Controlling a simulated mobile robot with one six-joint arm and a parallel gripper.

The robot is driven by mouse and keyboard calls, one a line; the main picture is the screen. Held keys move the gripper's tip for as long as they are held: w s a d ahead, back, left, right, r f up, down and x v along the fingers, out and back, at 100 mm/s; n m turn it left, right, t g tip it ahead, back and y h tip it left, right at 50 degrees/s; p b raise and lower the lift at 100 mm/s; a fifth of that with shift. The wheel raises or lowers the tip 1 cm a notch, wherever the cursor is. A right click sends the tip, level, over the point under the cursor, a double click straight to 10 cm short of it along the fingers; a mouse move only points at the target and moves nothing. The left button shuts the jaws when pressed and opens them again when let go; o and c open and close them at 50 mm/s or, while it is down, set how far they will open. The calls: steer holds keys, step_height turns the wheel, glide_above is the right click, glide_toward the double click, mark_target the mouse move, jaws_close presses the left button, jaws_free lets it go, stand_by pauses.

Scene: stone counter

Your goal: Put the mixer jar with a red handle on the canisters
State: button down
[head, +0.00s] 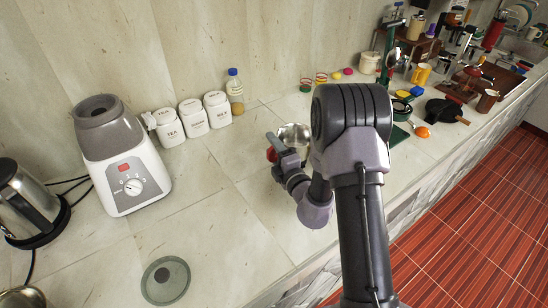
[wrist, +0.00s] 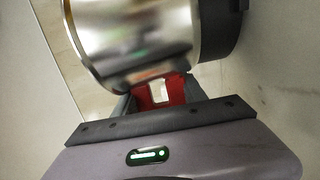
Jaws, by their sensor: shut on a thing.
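The mixer jar (wrist: 125,38) is shiny metal with a dark base and a red handle (wrist: 178,90). In the wrist view it lies across the top of the picture, tilted. My gripper (wrist: 157,95) is shut on the red handle. In the head view the jar (head: 294,135) shows beside my gripper (head: 275,150), partly hidden by my arm. The canisters are three white lidded jars labelled in dark letters, in a row by the wall: the left one (head: 168,131), the middle one (head: 194,119) and the right one (head: 217,111).
A white mixer base (head: 130,175) stands left of the canisters, with a metal kettle (head: 28,200) farther left. A blue-capped bottle (head: 235,95) stands right of the canisters. A round grey lid (head: 166,280) lies in front. Many items crowd the right side. The middle counter is clear.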

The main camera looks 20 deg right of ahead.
steer(key=shift+f, duration=0.75)
steer(key=shift+r, duration=0.2)
steer(key=c, duration=0.6)
jaws_free()
steer(key=shift+f, duration=0.15)
steer(key=shift+c, duration=0.2)
